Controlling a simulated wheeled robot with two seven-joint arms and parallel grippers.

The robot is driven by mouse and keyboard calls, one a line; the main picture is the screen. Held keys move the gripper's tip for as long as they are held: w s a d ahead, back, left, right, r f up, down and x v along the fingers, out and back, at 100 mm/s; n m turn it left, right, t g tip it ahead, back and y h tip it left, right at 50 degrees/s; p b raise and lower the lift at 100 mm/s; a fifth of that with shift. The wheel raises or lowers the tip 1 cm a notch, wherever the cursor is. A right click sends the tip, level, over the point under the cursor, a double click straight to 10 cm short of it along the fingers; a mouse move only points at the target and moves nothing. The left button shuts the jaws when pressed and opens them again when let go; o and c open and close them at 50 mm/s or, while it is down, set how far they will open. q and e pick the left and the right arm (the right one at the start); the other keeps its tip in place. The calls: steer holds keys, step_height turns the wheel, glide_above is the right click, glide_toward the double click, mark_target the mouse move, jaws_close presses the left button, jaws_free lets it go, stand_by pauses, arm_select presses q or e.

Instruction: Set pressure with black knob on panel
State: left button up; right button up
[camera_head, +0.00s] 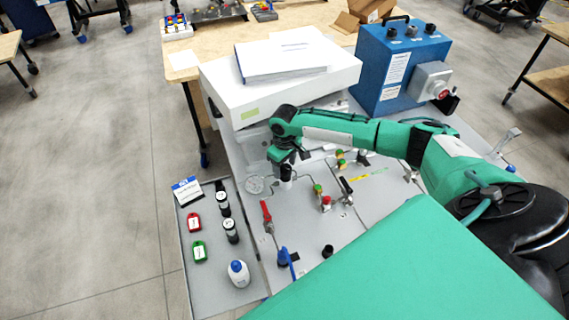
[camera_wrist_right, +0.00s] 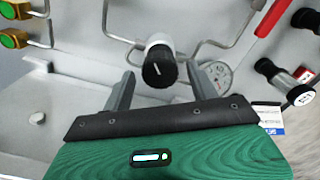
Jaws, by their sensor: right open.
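The black knob (camera_wrist_right: 158,70) has a white pointer line and sits on a pale cylindrical body on the grey panel (camera_head: 334,232). In the right wrist view it lies between the two spread fingers of my right gripper (camera_wrist_right: 162,72), with a gap on each side. In the head view my right gripper (camera_head: 285,168) is over the panel's far left part and largely hides the knob. A round pressure gauge (camera_head: 255,186) is just left of it; the gauge also shows in the wrist view (camera_wrist_right: 217,74), partly behind a finger. My left gripper is out of view.
A red-handled valve (camera_head: 267,214), a blue handle (camera_head: 287,262) and green and red valves (camera_head: 322,196) stand on the panel. A side tray (camera_head: 214,284) holds tags and a bottle. A white box (camera_head: 285,85) and blue device (camera_head: 400,60) stand behind.

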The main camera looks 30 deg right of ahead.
steer(key=shift+c, duration=0.5)
steer(key=c, duration=0.9)
steer(key=shift+r+p, duration=0.2)
steer(key=shift+p, duration=0.3)
steer(key=shift+r+m+p, duration=0.1)
steer(key=shift+m+p, duration=0.8)
steer(key=shift+p, duration=0.05)
steer(key=shift+f+m+p, duration=0.2)
steer(key=shift+m+p, duration=0.25)
steer(key=shift+m, duration=0.15)
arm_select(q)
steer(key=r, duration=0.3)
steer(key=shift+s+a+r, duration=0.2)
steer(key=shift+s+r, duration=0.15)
arm_select(e)
steer(key=o, duration=1)
